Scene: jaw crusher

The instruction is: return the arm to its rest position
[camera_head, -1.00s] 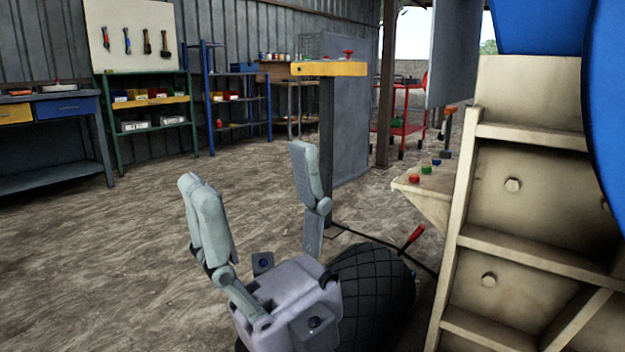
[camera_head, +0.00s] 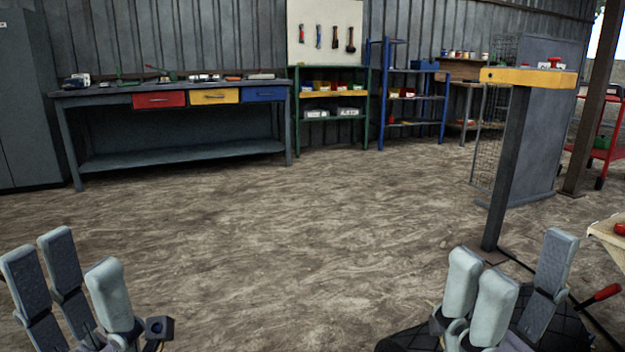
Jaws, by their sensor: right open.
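My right gripper (camera_head: 515,262) is at the lower right, its grey fingers pointing up and spread apart with nothing between them. A dark quilted part of my arm shows behind and below it. My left gripper (camera_head: 72,265) is at the lower left corner, also with its fingers up, spread and empty. Both grippers are in front of bare ground and touch nothing that I can see. The lower parts of both arms are cut off by the bottom edge.
A yellow-topped post (camera_head: 507,140) stands beyond my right gripper. A beige machine edge with a red button (camera_head: 619,229) and a red-handled lever (camera_head: 604,293) are at the far right. A workbench (camera_head: 180,150) and shelves (camera_head: 330,108) line the back wall. The middle floor is clear.

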